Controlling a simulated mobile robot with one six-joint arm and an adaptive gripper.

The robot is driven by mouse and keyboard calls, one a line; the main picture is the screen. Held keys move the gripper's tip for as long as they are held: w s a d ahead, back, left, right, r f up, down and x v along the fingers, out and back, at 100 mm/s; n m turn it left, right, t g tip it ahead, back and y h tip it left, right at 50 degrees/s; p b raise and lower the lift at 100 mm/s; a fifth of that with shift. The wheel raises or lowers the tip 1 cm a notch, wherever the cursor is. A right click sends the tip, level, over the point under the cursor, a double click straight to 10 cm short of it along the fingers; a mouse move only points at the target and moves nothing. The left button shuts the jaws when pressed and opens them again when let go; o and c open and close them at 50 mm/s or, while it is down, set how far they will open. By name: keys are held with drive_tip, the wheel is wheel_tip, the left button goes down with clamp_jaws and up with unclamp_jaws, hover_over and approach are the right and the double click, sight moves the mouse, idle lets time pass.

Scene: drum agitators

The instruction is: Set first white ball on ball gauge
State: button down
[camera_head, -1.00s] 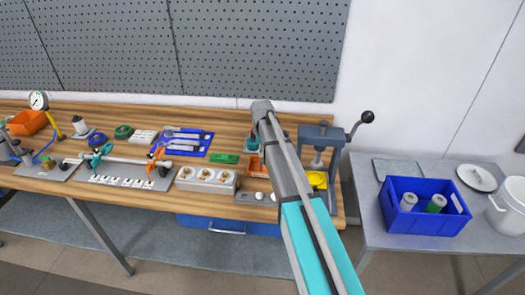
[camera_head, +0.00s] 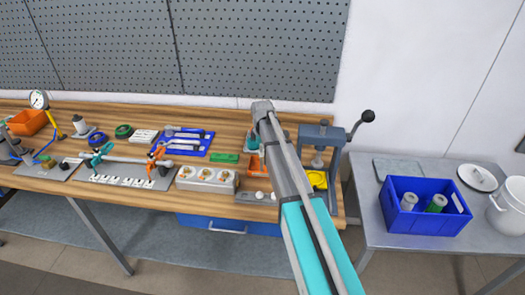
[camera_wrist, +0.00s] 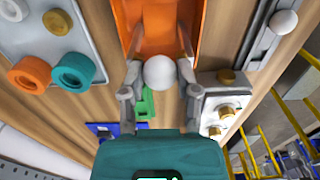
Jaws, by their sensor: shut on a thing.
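In the wrist view, my gripper (camera_wrist: 160,90) is shut on a white ball (camera_wrist: 159,72), with a finger on each side of it. The ball is over the wood near the end of an orange tray (camera_wrist: 157,30). A second white ball (camera_wrist: 283,22) sits on a grey plate (camera_wrist: 262,42) at the upper right; a ball on this plate (camera_head: 245,197) also shows at the bench's front edge in the head view. I cannot tell for sure whether this plate is the ball gauge. In the head view my arm hides most of the gripper area.
A white block with brass fittings (camera_head: 207,180) and a green block (camera_head: 225,158) are left of the arm. A grey press (camera_head: 322,150) with a lever stands close on the right. A blue crate (camera_head: 426,218) is on the side table. Orange and teal rings (camera_wrist: 72,70) are at the wrist view's left.

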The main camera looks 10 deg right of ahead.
idle(0.3)
drive_tip(key=shift+c, duration=1.3)
unclamp_jaws()
drive_tip(key=shift+r, duration=0.1)
